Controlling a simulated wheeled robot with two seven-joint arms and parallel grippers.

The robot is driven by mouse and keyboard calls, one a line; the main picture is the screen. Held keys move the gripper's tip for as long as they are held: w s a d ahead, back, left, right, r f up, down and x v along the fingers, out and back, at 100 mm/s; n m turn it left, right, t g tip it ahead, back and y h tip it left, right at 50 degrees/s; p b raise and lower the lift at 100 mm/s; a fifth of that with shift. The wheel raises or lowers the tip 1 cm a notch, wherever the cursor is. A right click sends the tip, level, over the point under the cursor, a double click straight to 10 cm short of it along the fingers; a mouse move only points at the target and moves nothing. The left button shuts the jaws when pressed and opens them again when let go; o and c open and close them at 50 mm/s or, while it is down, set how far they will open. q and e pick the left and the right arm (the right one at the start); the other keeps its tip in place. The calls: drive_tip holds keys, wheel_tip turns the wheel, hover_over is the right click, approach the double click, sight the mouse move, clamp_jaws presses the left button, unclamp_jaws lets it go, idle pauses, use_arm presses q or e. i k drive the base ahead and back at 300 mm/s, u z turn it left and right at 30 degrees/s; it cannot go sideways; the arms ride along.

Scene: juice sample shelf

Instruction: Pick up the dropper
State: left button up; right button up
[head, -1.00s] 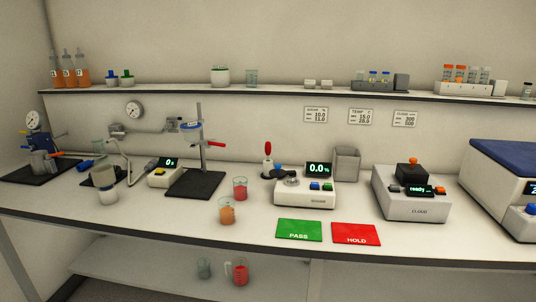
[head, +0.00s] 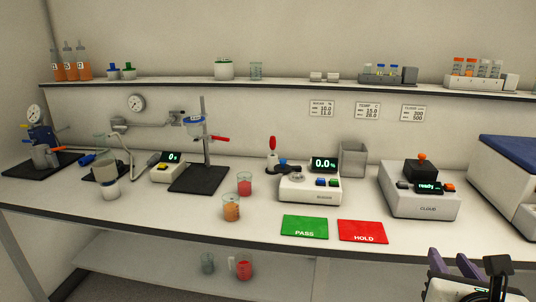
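My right gripper (head: 454,263) is at the bottom right corner, partly cut off by the frame edge. Its two purple-grey fingers look apart, with nothing seen between them. It is well in front of and to the right of the dropper. My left gripper is not in view.
Two juice beakers, one orange (head: 231,208) and one red (head: 244,185), stand left of the meter. A green PASS mat (head: 304,219) and a red HOLD mat (head: 362,225) lie in front. A grey bin (head: 353,160) and the cloud meter (head: 420,190) stand to the right.

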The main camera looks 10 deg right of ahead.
sight(272, 141)
drive_tip(key=u, duration=0.9)
drive_tip(key=i, duration=1.85)
drive_tip(key=z, duration=0.8)
drive_tip(key=i, duration=0.3)
drive_tip(key=z, duration=0.05)
